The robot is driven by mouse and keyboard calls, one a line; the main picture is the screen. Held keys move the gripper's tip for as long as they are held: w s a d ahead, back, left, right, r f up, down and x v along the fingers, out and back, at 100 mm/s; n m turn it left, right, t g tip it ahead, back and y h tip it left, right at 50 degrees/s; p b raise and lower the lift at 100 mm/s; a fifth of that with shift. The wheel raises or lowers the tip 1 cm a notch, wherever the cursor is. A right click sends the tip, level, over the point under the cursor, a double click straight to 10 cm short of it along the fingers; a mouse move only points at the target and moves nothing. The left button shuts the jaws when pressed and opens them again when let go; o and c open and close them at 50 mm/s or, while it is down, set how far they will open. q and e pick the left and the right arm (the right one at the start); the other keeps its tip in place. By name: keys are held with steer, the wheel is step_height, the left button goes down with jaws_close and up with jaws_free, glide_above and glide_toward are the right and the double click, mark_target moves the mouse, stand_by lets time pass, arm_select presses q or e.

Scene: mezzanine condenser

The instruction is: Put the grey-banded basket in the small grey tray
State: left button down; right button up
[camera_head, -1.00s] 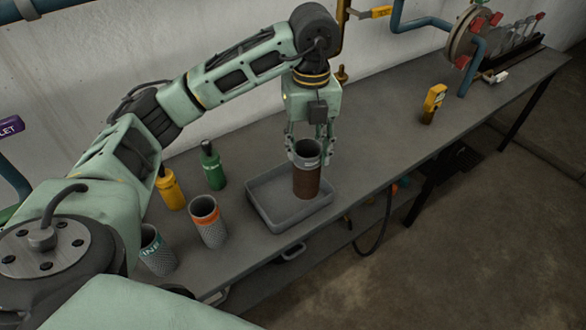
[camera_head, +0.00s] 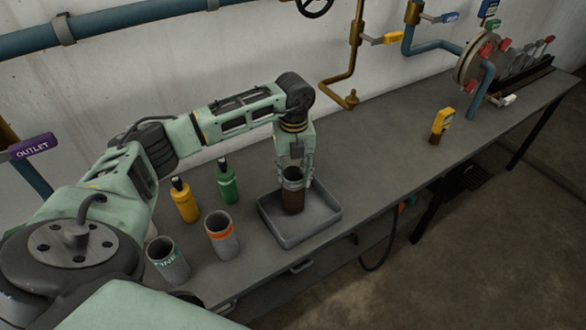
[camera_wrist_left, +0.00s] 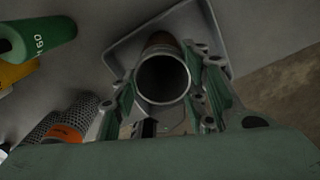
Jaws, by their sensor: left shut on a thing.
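The grey-banded basket (camera_head: 292,192) is a brown cylinder with a grey band round its open top. My left gripper (camera_head: 294,180) comes down from above and is shut on its banded top. The basket stands upright within the outline of the small grey tray (camera_head: 328,221). I cannot tell whether its base touches the tray floor. In the left wrist view, the basket's round mouth (camera_wrist_left: 163,78) sits between the two fingers, with the tray rim (camera_wrist_left: 113,58) behind it. My right gripper is not in view.
An orange-banded basket (camera_head: 222,238) and a teal-lettered one (camera_head: 168,262) stand left of the tray. A yellow bottle (camera_head: 185,203) and a green bottle (camera_head: 227,183) stand behind them. A yellow meter (camera_head: 441,122) is further right. The bench between tray and meter is clear.

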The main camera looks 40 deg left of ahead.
arm_select(q)
steer(key=shift+d+f, duration=0.1)
steer(key=c, duration=1)
jaws_free()
steer(key=shift+c, duration=0.2)
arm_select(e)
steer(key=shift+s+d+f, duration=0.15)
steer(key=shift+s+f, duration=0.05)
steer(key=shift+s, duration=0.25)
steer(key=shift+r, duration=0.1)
arm_select(q)
steer(key=shift+r, duration=0.3)
step_height(320, 180, up, 12)
steer(key=b, duration=0.2)
steer(key=shift+f+b, duration=0.15)
steer(key=shift+b, duration=0.15)
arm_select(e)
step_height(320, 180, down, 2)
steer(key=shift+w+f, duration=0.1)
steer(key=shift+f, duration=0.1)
